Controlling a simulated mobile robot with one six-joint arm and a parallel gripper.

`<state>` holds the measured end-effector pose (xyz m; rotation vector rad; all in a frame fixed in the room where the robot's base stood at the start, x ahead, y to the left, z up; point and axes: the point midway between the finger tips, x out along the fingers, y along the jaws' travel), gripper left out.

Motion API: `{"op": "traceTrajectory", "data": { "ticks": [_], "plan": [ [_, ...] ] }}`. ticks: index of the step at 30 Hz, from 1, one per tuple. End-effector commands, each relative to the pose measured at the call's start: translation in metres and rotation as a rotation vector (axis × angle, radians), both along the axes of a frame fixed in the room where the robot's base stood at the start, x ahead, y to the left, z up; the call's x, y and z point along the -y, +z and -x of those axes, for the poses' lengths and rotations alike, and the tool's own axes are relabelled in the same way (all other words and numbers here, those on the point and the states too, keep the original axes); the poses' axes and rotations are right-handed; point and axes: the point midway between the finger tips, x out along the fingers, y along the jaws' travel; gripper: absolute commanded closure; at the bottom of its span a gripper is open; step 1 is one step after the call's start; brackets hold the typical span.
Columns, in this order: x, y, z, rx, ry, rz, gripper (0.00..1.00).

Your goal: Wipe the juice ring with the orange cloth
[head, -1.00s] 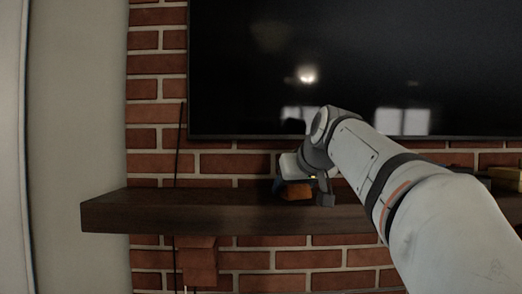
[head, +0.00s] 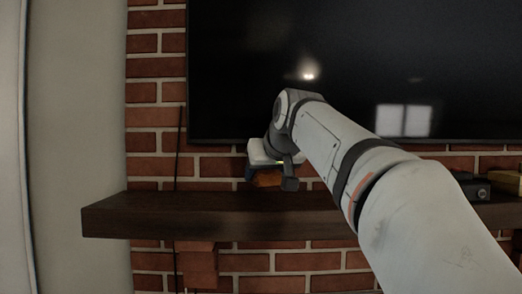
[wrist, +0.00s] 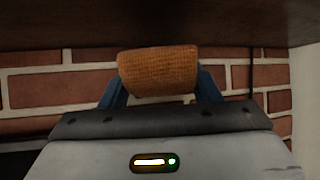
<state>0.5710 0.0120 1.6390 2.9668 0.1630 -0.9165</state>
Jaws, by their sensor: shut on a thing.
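The orange cloth (head: 267,179) is held in my gripper (head: 266,176), a little above the left part of the dark wooden mantel (head: 200,218). The wrist view shows the cloth (wrist: 158,71) as a folded, knitted-looking wad between the two blue fingers of my gripper (wrist: 160,88). The cloth seems apart from the mantel top. I do not see the juice ring in either view.
A large dark television (head: 260,60) hangs on the brick wall just behind my gripper. A dark object (head: 478,190) and a yellowish object (head: 506,184) are on the mantel at the right. The mantel's left end (head: 100,219) looks clear.

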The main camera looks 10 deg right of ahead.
Motion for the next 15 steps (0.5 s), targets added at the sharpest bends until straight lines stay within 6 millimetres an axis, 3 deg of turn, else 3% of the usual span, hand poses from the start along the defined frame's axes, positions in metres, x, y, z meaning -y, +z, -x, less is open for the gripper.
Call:
{"op": "traceTrajectory", "data": {
  "ticks": [15],
  "plan": [
    [0.002,0.038,0.000,0.000,-0.003,-0.001,0.73]
  ]
}}
